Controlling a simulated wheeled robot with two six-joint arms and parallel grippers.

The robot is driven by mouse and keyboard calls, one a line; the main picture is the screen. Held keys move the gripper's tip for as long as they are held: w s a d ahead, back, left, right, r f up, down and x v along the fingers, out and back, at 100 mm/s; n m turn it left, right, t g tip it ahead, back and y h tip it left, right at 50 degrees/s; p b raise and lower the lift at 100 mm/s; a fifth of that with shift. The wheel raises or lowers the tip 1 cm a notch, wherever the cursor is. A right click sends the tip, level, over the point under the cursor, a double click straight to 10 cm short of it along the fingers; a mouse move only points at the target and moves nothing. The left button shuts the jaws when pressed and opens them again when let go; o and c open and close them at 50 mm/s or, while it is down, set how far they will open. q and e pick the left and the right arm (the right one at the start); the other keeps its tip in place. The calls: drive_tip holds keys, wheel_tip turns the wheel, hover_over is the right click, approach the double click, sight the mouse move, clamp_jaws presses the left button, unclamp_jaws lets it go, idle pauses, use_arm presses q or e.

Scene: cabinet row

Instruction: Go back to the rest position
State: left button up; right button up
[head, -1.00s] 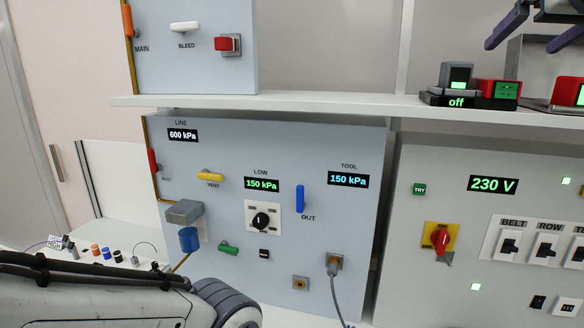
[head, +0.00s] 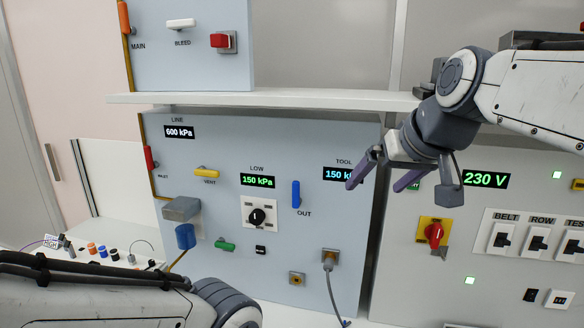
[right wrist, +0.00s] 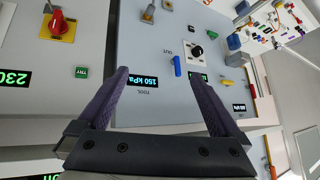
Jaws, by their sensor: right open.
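My right gripper (head: 382,180) is open and empty. In the head view it hangs in front of the gap between the blue-grey air panel (head: 228,285) and the electric panel, and one finger covers part of the TOOL display (head: 337,174). In the right wrist view its two purple fingers (right wrist: 165,100) stand wide apart with the air panel beyond and nothing between them in grasp. My left arm (head: 100,305) crosses the lower left of the head view; its gripper is out of frame.
A shelf (head: 270,102) runs above the panels, behind my right arm. The electric panel (head: 400,270) has a red rotary switch (head: 434,234) and several rocker switches. A grey cable (head: 334,290) hangs from the air panel. Small coloured parts (head: 97,250) lie at the left.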

drive_tip(key=s+a+f+n+g, duration=0.25)
drive_tip(key=s+a+f, duration=0.45)
drive_tip(key=f, duration=0.4)
drive_tip(key=s+a+f+n+g, duration=0.1)
drive_tip(key=s+f+n+g, duration=0.1)
drive_tip(key=s+f, duration=0.6)
drive_tip(key=s+a+f+n+g+h, duration=0.1)
drive_tip(key=s+a+f+g, duration=0.1)
drive_tip(key=s+f, duration=0.6)
drive_tip(key=shift+s+n+g+b, duration=0.4)
drive_tip(key=shift+s+g, duration=0.2)
drive_tip(key=shift+g, duration=0.25)
